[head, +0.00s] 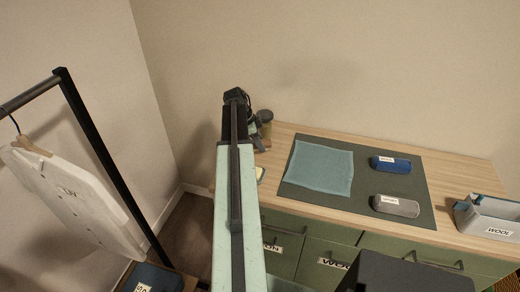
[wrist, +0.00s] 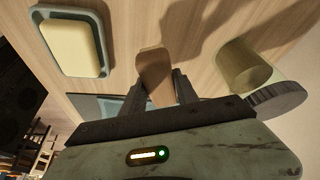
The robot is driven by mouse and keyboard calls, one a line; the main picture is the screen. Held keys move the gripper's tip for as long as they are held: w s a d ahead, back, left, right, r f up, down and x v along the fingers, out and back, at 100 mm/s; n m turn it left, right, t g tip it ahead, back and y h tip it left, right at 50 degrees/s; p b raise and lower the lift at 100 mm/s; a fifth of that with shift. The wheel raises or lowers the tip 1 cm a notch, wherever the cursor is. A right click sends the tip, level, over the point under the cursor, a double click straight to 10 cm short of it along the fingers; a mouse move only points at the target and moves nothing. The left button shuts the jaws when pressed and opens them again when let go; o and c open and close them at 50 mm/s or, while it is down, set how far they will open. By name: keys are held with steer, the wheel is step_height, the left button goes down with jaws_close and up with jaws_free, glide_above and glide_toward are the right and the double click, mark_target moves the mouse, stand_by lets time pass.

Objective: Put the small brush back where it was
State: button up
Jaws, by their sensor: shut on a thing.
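The small brush (wrist: 154,66) shows in the wrist view as a plain brown, wood-like piece between my fingers. My gripper (wrist: 157,88) is shut on it, over the light wooden top (wrist: 195,30). I cannot tell whether the brush touches that surface, and its bristles do not show.
A jar with a dark lid (wrist: 247,68) stands close right of the brush in the wrist view. A grey-blue dish with a cream block (wrist: 70,45) lies left. On the counter are a dark mat (head: 365,197), teal cloth (head: 322,167), two cases and a WOOL bin (head: 490,220).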

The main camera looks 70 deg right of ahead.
steer(key=shift+w+d, duration=0.15)
steer(key=shift+d, duration=0.05)
steer(key=f+b, duration=0.4)
steer(key=shift+w+d, duration=0.15)
steer(key=shift+d, duration=0.05)
steer(key=shift+r, duration=0.25)
steer(key=shift+f, duration=0.2)
steer(key=o, duration=1.2)
